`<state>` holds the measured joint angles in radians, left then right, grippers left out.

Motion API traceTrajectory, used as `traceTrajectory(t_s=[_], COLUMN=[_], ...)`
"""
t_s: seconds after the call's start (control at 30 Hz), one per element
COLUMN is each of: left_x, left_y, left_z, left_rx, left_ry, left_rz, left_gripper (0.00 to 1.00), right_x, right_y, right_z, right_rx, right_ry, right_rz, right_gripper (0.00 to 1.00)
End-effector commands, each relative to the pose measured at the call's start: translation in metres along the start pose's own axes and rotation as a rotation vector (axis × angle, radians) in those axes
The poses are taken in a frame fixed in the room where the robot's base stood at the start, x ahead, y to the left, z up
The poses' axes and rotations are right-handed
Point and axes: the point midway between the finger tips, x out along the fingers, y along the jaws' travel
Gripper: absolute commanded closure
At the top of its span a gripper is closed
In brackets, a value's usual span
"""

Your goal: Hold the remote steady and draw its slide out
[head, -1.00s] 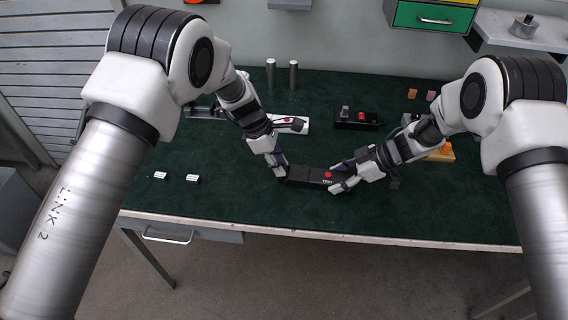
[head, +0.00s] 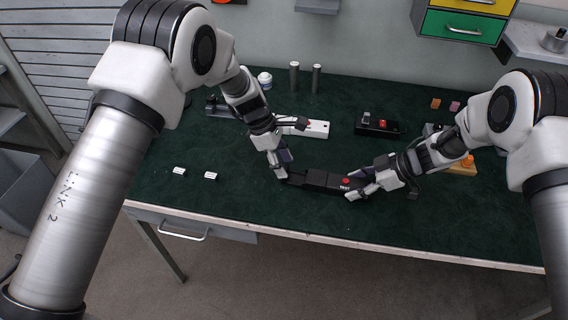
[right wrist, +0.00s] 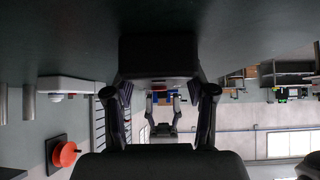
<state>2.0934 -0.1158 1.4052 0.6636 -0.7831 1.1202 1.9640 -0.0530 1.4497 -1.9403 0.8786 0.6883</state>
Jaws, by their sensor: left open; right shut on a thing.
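The black remote (head: 325,181) with a red button and small white lettering lies along the front part of the green table. A step shows in its left part, where a black end section, the slide (head: 296,179), sticks out to the left. My right gripper (head: 361,182) is shut on the remote's right end. In the right wrist view the dark end of the remote (right wrist: 158,55) sits between the two fingers. My left gripper (head: 281,166) is open at the slide's left end, with its fingers close around or beside it; contact cannot be told.
A white remote-like piece (head: 317,129) lies behind my left gripper. A black tray (head: 364,128) with a red part stands further back. Two metal cylinders (head: 294,77) stand at the rear. Two small white blocks (head: 179,171) lie at left. The table's front left is mostly clear.

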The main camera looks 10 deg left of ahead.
Motion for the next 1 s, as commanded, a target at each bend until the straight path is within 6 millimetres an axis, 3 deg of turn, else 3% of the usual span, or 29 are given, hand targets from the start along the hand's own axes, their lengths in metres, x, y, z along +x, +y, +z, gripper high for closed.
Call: traceTrajectory(t_s=[0.3, 0.43, 0.57, 0.87, 0.9, 0.97, 1.0], left_x=[-0.077, -0.101, -0.111, -0.111, -0.111, -0.111, -0.111], left_y=[0.001, 0.001, 0.0, 0.0, 0.0, 0.0, 0.0], left_z=[0.0, 0.0, 0.0, 0.0, 0.0, 0.0, 0.0], left_rx=[-0.001, -0.001, -0.001, -0.001, -0.001, -0.001, -0.001], left_ry=[-0.001, -0.001, -0.001, 0.0, 0.0, 0.0, 0.0], left_rz=[0.005, 0.003, 0.001, 0.001, 0.001, 0.001, 0.001], left_gripper=[0.5, 0.5, 0.5, 0.5, 0.5, 0.5, 0.5], right_x=[0.001, 0.001, 0.001, 0.0, 0.0, 0.0, 0.0], right_y=[0.0, 0.0, 0.0, 0.0, 0.0, 0.0, 0.0], right_z=[0.001, 0.001, 0.001, 0.001, 0.001, 0.001, 0.001], right_rx=[0.001, 0.0, 0.0, 0.0, 0.0, 0.0, 0.0], right_ry=[-0.001, -0.001, -0.001, -0.001, -0.001, -0.001, -0.001], right_rz=[-0.001, -0.001, -0.001, -0.001, -0.001, -0.001, -0.001], right_gripper=[0.83, 0.83, 0.83, 0.83, 0.41, 0.2, 0.15])
